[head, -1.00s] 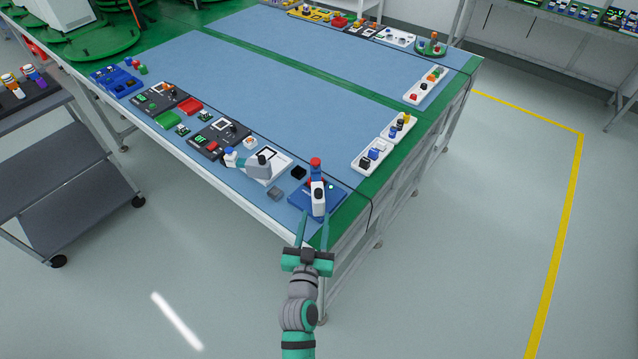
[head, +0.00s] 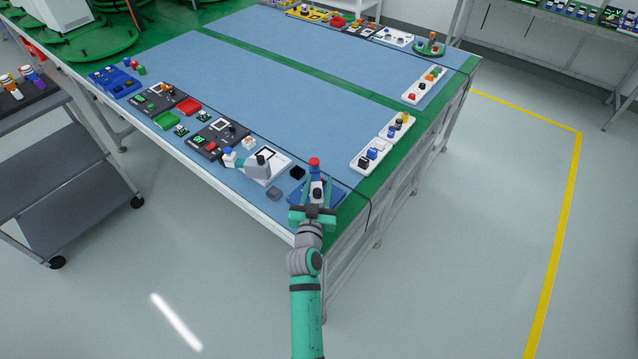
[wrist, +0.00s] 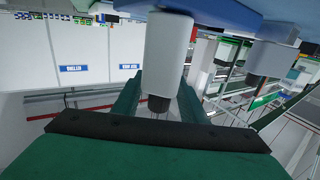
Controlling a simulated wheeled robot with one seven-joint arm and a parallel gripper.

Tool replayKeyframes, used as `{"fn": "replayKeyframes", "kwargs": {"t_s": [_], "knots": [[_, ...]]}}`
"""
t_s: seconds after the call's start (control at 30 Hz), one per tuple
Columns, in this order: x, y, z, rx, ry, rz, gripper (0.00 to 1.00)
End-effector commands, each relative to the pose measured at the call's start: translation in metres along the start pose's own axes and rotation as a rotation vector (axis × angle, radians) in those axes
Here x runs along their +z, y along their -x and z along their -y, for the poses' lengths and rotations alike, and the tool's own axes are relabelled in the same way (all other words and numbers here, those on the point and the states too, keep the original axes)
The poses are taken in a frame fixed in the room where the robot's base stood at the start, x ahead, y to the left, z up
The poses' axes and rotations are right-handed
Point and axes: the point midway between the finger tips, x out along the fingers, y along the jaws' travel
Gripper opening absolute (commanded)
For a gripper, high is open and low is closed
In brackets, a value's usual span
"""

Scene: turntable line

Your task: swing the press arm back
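A press with a blue base (head: 336,195) stands at the near corner of the table. Its white arm (head: 317,187) has a dark round end towards me, and a red knob (head: 314,162) stands at its far side. My gripper (head: 318,183) is over this press, with its green fingers apart on either side of the white arm. In the wrist view a white cylinder (wrist: 168,50) with a dark end (wrist: 158,104) sits between the fingers. I see no clear grip on it. My palm hides the front of the base.
A second device (head: 257,168) with a white plate, grey arm and blue knob stands to the left. White trays (head: 355,160) with small parts are at the right edge. The middle of the blue mat is clear.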

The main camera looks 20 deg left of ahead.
Motion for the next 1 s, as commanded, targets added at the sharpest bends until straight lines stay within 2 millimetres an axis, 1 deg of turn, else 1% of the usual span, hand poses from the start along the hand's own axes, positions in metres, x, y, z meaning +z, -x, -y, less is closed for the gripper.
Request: {"fn": "replayKeyframes", "kwargs": {"t_s": [0.1,0.37,0.4,0.47,0.5,0.53,0.57,0.87,1.0], "knots": [[0.0,-0.005,0.0,0.001,0.0,0.001,0.39],[0.0,-0.006,-0.001,0.001,0.0,0.001,0.39],[0.0,-0.006,-0.001,0.001,0.0,0.001,0.34],[0.0,-0.006,-0.001,0.001,0.0,0.001,0.2],[0.0,-0.006,-0.001,0.001,0.0,0.001,0.1],[0.0,-0.006,-0.001,0.001,0.0,0.001,0.03],[0.0,-0.006,-0.001,0.001,0.0,0.001,0.0],[0.001,-0.006,-0.004,0.014,0.001,0.002,0.0],[0.0,-0.007,-0.015,0.048,0.002,0.001,0.0]]}}
